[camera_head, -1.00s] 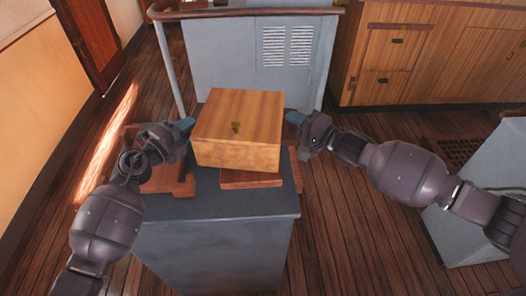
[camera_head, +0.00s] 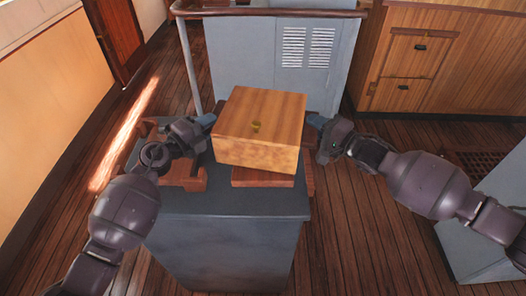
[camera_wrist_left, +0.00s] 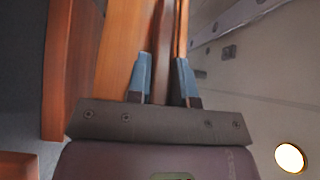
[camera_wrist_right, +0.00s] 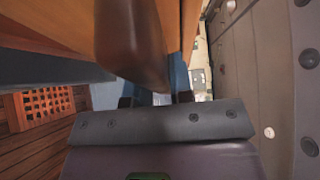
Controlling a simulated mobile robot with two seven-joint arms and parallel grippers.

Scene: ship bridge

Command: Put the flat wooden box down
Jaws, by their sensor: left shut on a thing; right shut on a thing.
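In the left wrist view, a thin wooden edge passes between the blue fingertips (camera_wrist_left: 163,80). In the right wrist view, the box's wood (camera_wrist_right: 60,28) is close to the fingers (camera_wrist_right: 178,80), partly hidden by a dark brown rounded piece. I cannot tell whether the box touches what is beneath it.
Red-brown wooden pieces lie on the pedestal, one under the box (camera_head: 262,181) and one to the left (camera_head: 188,178). A grey console (camera_head: 270,65) with a wooden rail stands behind. Wooden drawers (camera_head: 420,55) are at the right. Bare pedestal top shows in front.

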